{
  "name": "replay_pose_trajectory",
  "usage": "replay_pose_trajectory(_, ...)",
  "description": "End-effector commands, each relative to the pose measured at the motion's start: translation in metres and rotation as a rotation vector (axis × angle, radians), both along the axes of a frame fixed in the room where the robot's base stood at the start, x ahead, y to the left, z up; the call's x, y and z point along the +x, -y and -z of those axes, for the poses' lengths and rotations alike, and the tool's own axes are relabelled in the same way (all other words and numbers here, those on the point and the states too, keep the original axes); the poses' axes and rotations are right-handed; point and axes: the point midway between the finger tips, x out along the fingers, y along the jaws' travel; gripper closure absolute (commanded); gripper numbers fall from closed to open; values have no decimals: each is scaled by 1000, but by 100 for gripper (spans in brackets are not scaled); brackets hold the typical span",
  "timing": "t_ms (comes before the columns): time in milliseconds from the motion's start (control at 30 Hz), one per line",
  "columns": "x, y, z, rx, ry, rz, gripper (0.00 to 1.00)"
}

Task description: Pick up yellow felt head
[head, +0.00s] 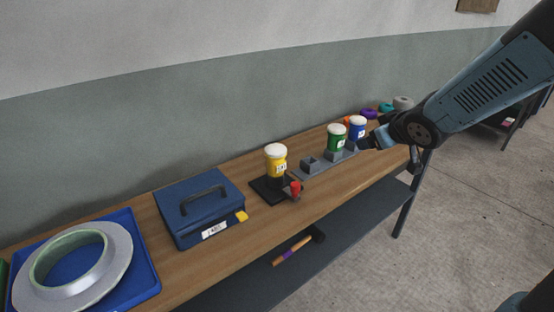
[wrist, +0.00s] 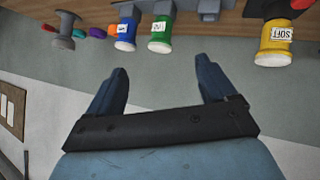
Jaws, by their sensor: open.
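The yellow felt head (head: 276,160) is a yellow cylinder with a white felt top and a small label. It stands upright on a black base with a red knob, near the middle of the bench. In the wrist view the yellow felt head (wrist: 275,40) appears at the upper right, its label reading "SOFT". My gripper (head: 366,143) is at the right part of the bench, beside the blue head and well to the right of the yellow one. In the wrist view my gripper (wrist: 161,78) has its two fingers wide apart with nothing between them.
A green head (head: 336,138) and a blue head (head: 357,128) stand in a grey rack (head: 312,168) with an empty slot. A blue case (head: 199,210) and a blue tray (head: 148,270) with a ring are at left. Coloured pieces lie at the far end. A hammer (head: 292,250) rests on the lower shelf.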

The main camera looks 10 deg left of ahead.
Motion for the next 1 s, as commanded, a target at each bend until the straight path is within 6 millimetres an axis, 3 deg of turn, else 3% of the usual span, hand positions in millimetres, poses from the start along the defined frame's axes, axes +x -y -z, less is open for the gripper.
replay_pose_trajectory(167,5,-61,39,108,1,-233,16)
replay_pose_trajectory(400,-17,-126,72,298,-30,-496,16)
replay_pose_trajectory(667,-35,-154,82,408,-55,-616,16)
replay_pose_trajectory(1000,-19,-198,101,416,-58,-625,16)
